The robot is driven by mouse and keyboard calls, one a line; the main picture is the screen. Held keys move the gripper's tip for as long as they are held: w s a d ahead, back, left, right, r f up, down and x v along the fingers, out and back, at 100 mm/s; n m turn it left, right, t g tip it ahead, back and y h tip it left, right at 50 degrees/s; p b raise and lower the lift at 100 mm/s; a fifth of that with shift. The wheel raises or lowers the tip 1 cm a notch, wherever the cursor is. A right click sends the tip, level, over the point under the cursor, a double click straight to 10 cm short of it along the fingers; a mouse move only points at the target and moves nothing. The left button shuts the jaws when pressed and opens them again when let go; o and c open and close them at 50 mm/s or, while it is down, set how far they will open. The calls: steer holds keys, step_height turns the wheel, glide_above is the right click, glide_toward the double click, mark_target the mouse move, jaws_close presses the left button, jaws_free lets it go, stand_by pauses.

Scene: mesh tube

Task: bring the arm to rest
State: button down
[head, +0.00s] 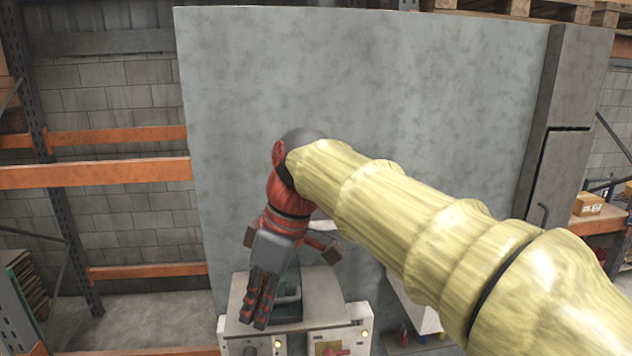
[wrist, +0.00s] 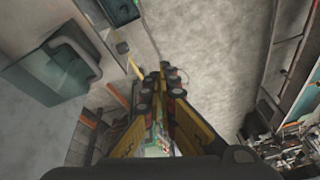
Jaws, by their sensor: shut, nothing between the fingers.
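My gripper (head: 262,298) hangs at the end of my arm, fingers pointing down, in front of the grey control cabinet in the head view. In the wrist view my gripper (wrist: 162,72) has its fingers together, shut with nothing between them. My yellow arm (head: 420,215) reaches in from the lower right and bends down at a red and black wrist section. No object is held. The fingers overlap the cabinet's top in the head view; I cannot tell how far apart they are.
The control cabinet (head: 338,290) has knobs, a red handle and lit lamps on its front. A dark green device (head: 288,289) stands on it, partly hidden by my gripper. A large grey panel (head: 400,80) rises behind. Orange shelf beams (head: 100,173) stand at left.

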steer(key=s+d+f+m+t+h+b, duration=0.1)
steer(key=s+d+f+m+b, duration=0.3)
steer(key=d+f+b, duration=0.5)
steer(key=s+d+f+m+t+h+b, duration=0.1)
steer(key=s+d+f+m+t+b, duration=0.2)
steer(key=d+f+b, duration=0.7)
steer(key=s+d+f+m+t+h+b, duration=0.1)
steer(key=s+d+f+m+b, duration=0.6)
steer(key=f, duration=2.2)
steer(key=d+m+b, duration=0.1)
steer(key=d+b, duration=0.1)
steer(key=b, duration=0.5)
steer(key=shift+d+f+m+t+h, duration=0.25)
steer(key=shift+d+m+t+h, duration=0.05)
steer(key=shift+d+m+t, duration=0.1)
steer(key=c, duration=2.6)
jaws_free()
